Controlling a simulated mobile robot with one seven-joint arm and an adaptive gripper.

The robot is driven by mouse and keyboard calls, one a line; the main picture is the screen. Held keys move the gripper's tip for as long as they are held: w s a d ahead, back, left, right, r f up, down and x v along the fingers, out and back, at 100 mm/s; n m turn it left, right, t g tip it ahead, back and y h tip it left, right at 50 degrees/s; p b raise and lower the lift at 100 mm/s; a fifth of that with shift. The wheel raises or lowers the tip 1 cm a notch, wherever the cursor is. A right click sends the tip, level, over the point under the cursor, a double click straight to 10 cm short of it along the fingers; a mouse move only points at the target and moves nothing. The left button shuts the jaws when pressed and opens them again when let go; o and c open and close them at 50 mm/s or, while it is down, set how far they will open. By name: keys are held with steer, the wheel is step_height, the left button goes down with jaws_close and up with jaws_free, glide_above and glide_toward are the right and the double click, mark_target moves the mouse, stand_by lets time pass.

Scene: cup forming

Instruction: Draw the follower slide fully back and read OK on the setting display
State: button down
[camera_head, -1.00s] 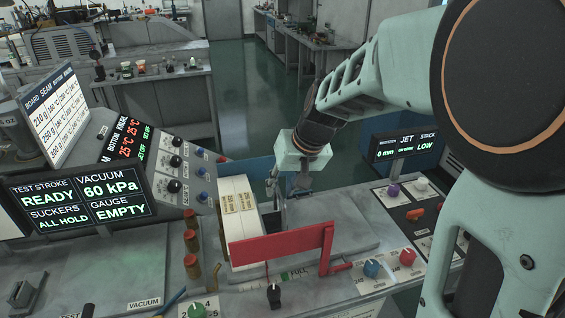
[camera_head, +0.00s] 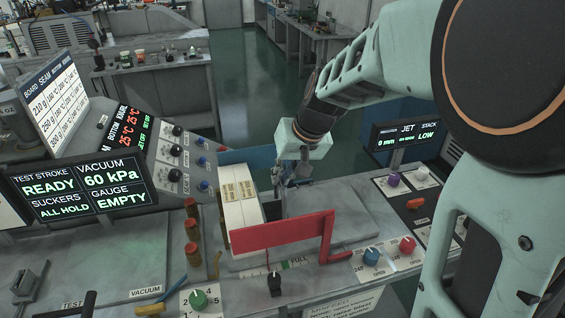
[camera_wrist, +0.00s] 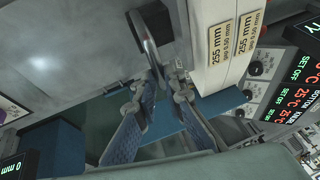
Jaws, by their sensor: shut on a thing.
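My gripper (camera_head: 280,180) is behind the cream stack (camera_head: 241,205) and the red bar. In the wrist view, my gripper's blue-padded fingers (camera_wrist: 165,92) close on a grey metal upright (camera_wrist: 147,40) beside the cream block marked 255 mm. This upright looks like the handle of the follower slide, but I cannot tell for certain; its foot is hidden. The small display (camera_head: 404,136) at right reads 0 mm, JET and STACK LOW. Its small middle line is too small to read. The wrist view shows the same 0 mm display (camera_wrist: 12,167) at its lower left.
A red bar (camera_head: 285,232) with a bent arm stands in front of the stack. Red-topped posts (camera_head: 191,228) stand to its left. The left display (camera_head: 85,186) reads READY, 60 kPa, ALL HOLD, EMPTY. Blue (camera_head: 371,256) and red knobs (camera_head: 407,245) sit at front right.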

steer(key=w+d+b, duration=0.2)
steer(key=w+d, duration=0.1)
steer(key=d, duration=0.9)
steer(key=w+d+b, duration=0.2)
steer(key=w+d, duration=0.2)
steer(key=d, duration=0.9)
steer(key=shift+d+b, duration=0.2)
steer(key=shift+b, duration=0.2)
steer(key=shift+w+r, duration=0.1)
steer(key=c, duration=2)
jaws_free()
steer(key=shift+d, duration=0.15)
steer(key=v, duration=1.2)
